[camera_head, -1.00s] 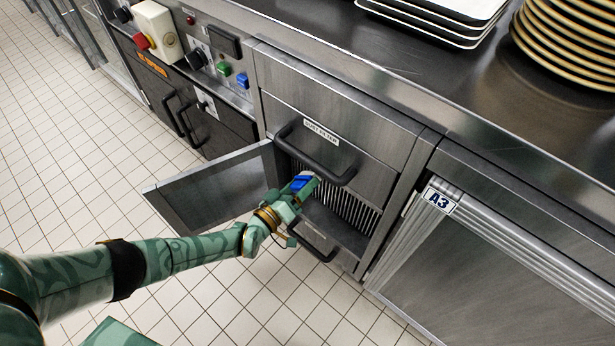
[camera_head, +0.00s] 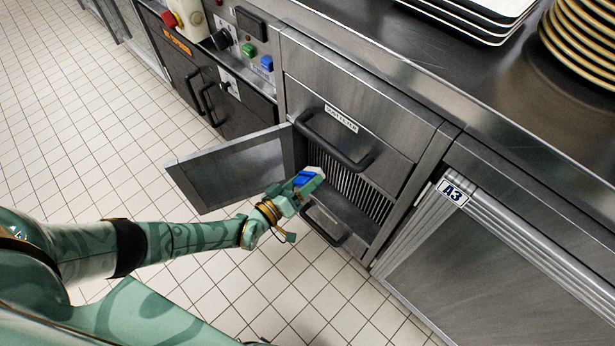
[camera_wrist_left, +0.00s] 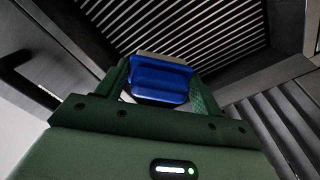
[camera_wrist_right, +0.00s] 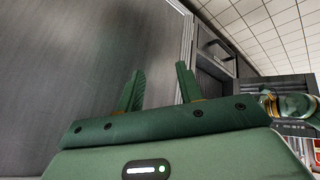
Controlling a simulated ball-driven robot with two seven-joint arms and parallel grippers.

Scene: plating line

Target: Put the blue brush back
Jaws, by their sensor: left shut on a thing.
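My left gripper (camera_head: 302,184) is shut on the blue brush (camera_head: 303,178), at the mouth of an open cabinet compartment. In the left wrist view the blue brush (camera_wrist_left: 160,80) sits between the two fingers, with a pale strip along its far edge. Beyond it is a ribbed dark filter grille (camera_wrist_left: 190,35), which also shows inside the compartment in the head view (camera_head: 366,190). My right gripper (camera_wrist_right: 160,90) is open and empty in the right wrist view, in front of a grey metal panel; the head view does not show it.
The compartment's door (camera_head: 230,170) stands swung open to the left. A dark bar handle (camera_head: 333,143) juts out above the opening, and another handle (camera_head: 325,228) lies below. Plates (camera_head: 585,40) and trays (camera_head: 475,18) stand on the steel counter. The A3 shutter (camera_head: 490,250) is at right. The tiled floor is clear.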

